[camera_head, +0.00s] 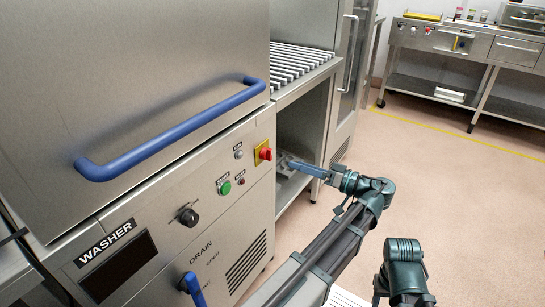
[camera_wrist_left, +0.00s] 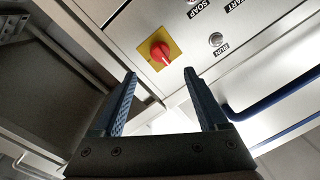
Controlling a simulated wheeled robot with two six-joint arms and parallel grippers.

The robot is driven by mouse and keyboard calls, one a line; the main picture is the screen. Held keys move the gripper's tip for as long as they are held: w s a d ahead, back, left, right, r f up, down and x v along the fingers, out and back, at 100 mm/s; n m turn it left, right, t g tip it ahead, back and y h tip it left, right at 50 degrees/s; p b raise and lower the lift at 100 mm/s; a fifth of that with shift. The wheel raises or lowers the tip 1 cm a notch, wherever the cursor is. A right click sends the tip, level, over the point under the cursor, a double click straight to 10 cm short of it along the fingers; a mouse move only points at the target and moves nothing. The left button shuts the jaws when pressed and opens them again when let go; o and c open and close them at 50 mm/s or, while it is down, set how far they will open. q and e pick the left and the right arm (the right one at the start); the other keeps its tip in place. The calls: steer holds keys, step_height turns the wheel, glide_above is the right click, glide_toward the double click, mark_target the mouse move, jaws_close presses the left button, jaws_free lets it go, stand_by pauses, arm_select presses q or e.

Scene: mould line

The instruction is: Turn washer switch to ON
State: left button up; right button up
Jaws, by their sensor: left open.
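The washer's red rotary switch (camera_head: 265,154) sits on a yellow plate at the right end of the washer's front panel. In the left wrist view the red switch (camera_wrist_left: 160,52) lies just beyond and between the fingertips, with a pale mark on its face; its ON and OFF marks cannot be read. My left gripper (camera_head: 287,163) is close to the right of the switch, apart from it. In the left wrist view the fingers of my left gripper (camera_wrist_left: 160,73) are spread, with nothing between them. My right gripper is not in view.
The washer (camera_head: 170,70) has a blue hood handle (camera_head: 170,130), a black knob (camera_head: 187,216), a green button (camera_head: 224,187) and a blue drain lever (camera_head: 193,287). A slatted table (camera_head: 305,62) adjoins it. Open floor (camera_head: 460,190) lies to the right.

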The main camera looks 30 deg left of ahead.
mark_target(267, 154)
arm_select(q)
steer(key=a, duration=1)
steer(key=shift+c, duration=0.3)
jaws_close()
